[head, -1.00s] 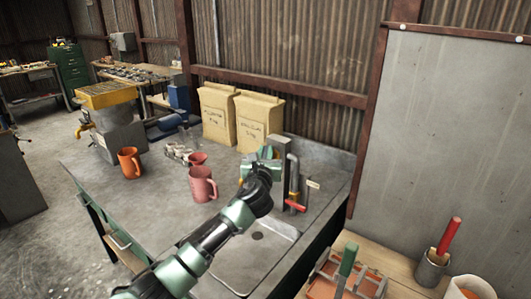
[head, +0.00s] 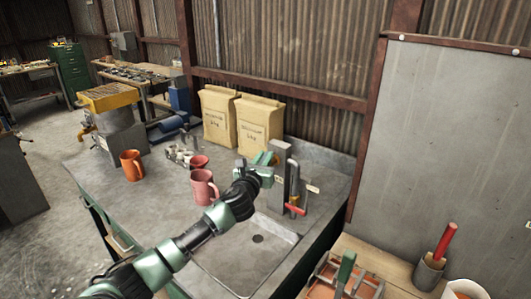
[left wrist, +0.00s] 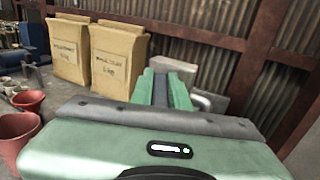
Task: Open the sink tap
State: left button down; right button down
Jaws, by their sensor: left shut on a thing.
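The sink tap (head: 294,180) is a grey upright pipe with a bent top at the back of the grey counter, beside a grey block-like part (head: 278,192). A red lever (head: 296,210) shows low at its front. My left gripper (head: 266,158) is at the upper left of this block, its green fingers close together and shut on a part of the tap that they mostly hide. In the left wrist view the fingers (left wrist: 163,90) point forward, with a grey block and bent pipe (left wrist: 203,101) just beyond. My right gripper is out of view.
The sink basin (head: 232,268) lies below my left arm. A pink mug (head: 203,187), an orange mug (head: 131,163) and a red cup (head: 198,163) stand to the left. Paper bags (head: 217,118) stand behind. A lower bench (head: 392,263) with tools is at the right.

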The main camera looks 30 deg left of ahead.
pick_arm(q)
jog(key=shift+h, duration=0.3)
jog(key=c, duration=1.4)
grip_release()
jog(key=shift+o, duration=0.2)
jog(key=b+v, duration=0.1)
jog(key=v, duration=0.7)
jog(key=shift+b, duration=0.4)
jog(key=shift+f, duration=0.1)
